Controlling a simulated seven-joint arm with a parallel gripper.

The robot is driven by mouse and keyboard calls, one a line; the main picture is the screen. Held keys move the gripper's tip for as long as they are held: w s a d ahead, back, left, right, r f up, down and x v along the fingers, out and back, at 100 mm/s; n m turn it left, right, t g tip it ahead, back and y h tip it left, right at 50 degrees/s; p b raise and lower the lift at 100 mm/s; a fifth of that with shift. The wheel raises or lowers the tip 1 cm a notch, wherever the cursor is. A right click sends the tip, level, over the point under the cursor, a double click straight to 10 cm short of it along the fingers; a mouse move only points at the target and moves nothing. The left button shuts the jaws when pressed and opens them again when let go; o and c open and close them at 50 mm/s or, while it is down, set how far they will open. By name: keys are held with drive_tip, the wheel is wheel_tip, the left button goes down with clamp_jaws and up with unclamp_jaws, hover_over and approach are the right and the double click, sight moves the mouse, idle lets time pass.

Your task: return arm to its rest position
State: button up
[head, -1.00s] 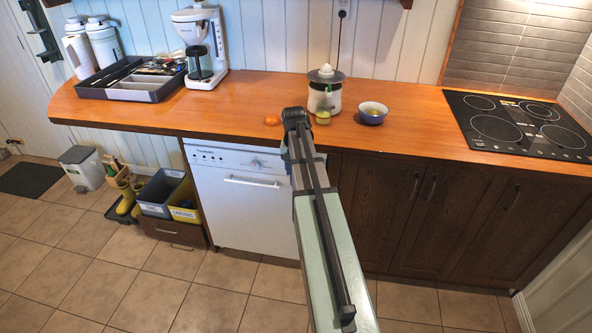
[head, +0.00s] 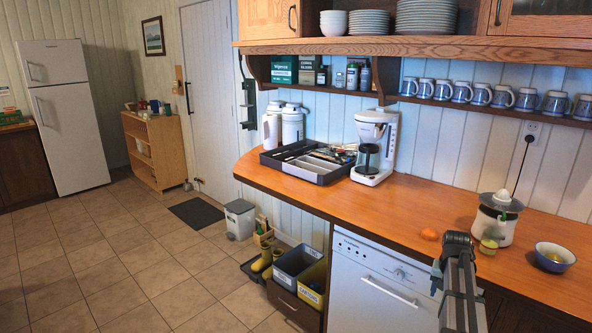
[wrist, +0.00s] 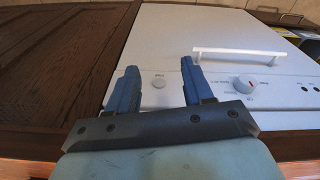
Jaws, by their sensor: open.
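My gripper (wrist: 160,88) is open and empty in the wrist view, its two blue fingers apart in front of the white dishwasher (wrist: 225,50). In the head view my arm rises at the lower right, its end in front of the counter edge near the dishwasher (head: 375,285); the fingers are hard to make out there. The utensil tray (head: 318,172), dark with grey compartments, stands on the wooden counter (head: 400,205) at the left, well away from my gripper.
A coffee maker (head: 375,140) stands beside the tray. A juicer (head: 497,215), a bowl (head: 554,257) and an orange fruit (head: 429,234) are on the counter near my arm. Open tiled floor (head: 120,250) lies at the left.

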drive_tip(key=s+a+f+n+g, duration=0.1)
drive_tip(key=s+a+f, duration=0.4)
drive_tip(key=f, duration=0.4)
drive_tip(key=s+a+f+n+y, duration=0.1)
drive_tip(key=s+a+f, duration=0.5)
drive_tip(key=f, duration=0.2)
drive_tip(key=s+a+f+n+g, duration=0.1)
drive_tip(key=s+a+f, duration=0.4)
drive_tip(key=f, duration=0.4)
drive_tip(key=s+a+f+n+g, duration=0.1)
drive_tip(key=s+a+f+g, duration=0.1)
drive_tip(key=s+a+f, duration=0.3)
drive_tip(key=s+a+f+n+g, duration=0.1)
drive_tip(key=s+a+f, duration=0.4)
drive_tip(key=s, duration=0.8)
drive_tip(key=s+a+f+n+g, duration=0.1)
drive_tip(key=s+a+f+g, duration=0.2)
drive_tip(key=s, duration=0.6)
wheel_tip(320, 180, down, 2)
drive_tip(key=a, duration=0.2)
drive_tip(key=shift+s+a+f+n, duration=0.15)
drive_tip(key=shift+s+a+n, duration=0.15)
drive_tip(key=shift+a, duration=0.1)
